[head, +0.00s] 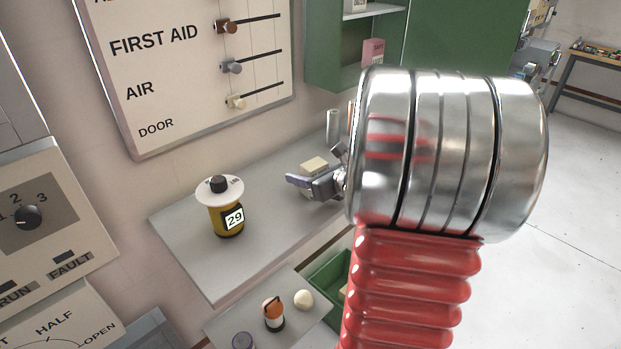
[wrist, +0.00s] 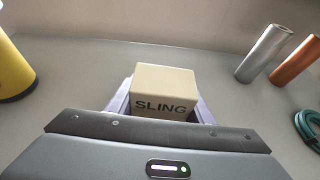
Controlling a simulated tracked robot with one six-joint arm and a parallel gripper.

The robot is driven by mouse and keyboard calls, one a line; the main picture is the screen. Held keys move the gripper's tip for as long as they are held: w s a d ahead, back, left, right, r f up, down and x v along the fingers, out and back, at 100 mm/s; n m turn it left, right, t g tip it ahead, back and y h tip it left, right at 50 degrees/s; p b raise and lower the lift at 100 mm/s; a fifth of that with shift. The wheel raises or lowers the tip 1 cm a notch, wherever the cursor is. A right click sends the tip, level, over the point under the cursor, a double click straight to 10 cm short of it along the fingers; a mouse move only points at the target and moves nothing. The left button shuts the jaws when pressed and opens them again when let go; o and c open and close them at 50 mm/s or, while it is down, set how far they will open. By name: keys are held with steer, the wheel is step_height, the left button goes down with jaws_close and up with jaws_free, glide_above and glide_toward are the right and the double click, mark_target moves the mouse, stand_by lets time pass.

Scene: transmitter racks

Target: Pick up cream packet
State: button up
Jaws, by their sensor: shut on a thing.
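The cream packet (wrist: 165,88) is a small box with "SLING" in dark letters on its near side. In the wrist view it sits between the two pale purple fingers of my gripper (wrist: 160,106), which are shut on it. In the head view the packet (head: 314,163) shows just behind the near finger of my gripper (head: 305,179), over the grey shelf (head: 185,238). Part of it is hidden by the gripper. I cannot tell whether its underside touches the shelf.
A yellow device (head: 227,215) reading 29 stands left on the shelf. A silver cylinder (wrist: 262,53), a copper cylinder (wrist: 296,61) and a green coil (wrist: 308,128) are to the right. Below are a lower shelf (head: 235,318) and a green crate (head: 327,281). A green cabinet (head: 440,45) hangs above.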

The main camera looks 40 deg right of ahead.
step_height(320, 180, up, 10)
stand_by(0.6)
stand_by(0.5)
